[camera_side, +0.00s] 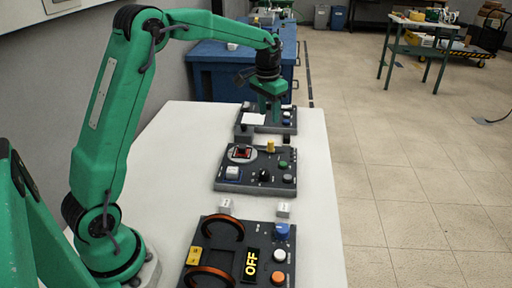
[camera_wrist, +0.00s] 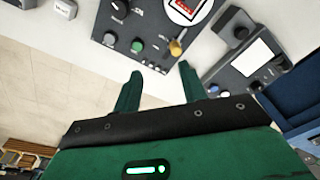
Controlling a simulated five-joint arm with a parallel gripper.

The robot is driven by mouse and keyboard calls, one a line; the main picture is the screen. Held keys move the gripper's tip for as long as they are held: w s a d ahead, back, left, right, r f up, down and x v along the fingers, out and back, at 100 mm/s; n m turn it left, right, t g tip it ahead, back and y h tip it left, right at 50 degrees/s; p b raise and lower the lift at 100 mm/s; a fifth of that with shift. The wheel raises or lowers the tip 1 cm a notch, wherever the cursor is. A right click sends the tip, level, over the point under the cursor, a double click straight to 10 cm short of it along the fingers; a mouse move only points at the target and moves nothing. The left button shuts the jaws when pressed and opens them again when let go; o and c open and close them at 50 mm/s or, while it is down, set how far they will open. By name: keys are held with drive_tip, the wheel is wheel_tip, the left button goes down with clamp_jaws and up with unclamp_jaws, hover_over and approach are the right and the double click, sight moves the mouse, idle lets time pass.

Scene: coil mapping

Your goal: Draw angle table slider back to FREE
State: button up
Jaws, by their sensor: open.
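The middle dark panel (camera_side: 225,185) carries a round white disc with a red piece (camera_side: 241,154), which looks like the angle table. These also show in the wrist view, the panel (camera_wrist: 112,22) and the disc (camera_wrist: 186,11) cut off by the top edge. A small brass post (camera_side: 270,146), possibly the slider, stands on that panel; it also shows in the wrist view (camera_wrist: 176,47). I cannot read a FREE mark. My gripper (camera_side: 270,117) is open and empty, pointing down by the far panel. In the wrist view, the fingertips (camera_wrist: 160,70) are apart, below the post in the picture.
The far panel (camera_side: 285,128) has a pale display and buttons. The near panel (camera_side: 235,228) has two copper coils and an OFF display (camera_side: 251,264). Small white blocks (camera_side: 283,210) stand between the near and middle panels. The white tabletop (camera_side: 318,180) is clear along its right side.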

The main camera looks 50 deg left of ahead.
drive_tip(key=g, duration=0.1)
hover_over(271, 141)
wheel_tip(271, 141, down, 7)
drive_tip(key=shift+r, duration=0.1)
drive_tip(key=shift+f, duration=3.95)
clamp_jaws()
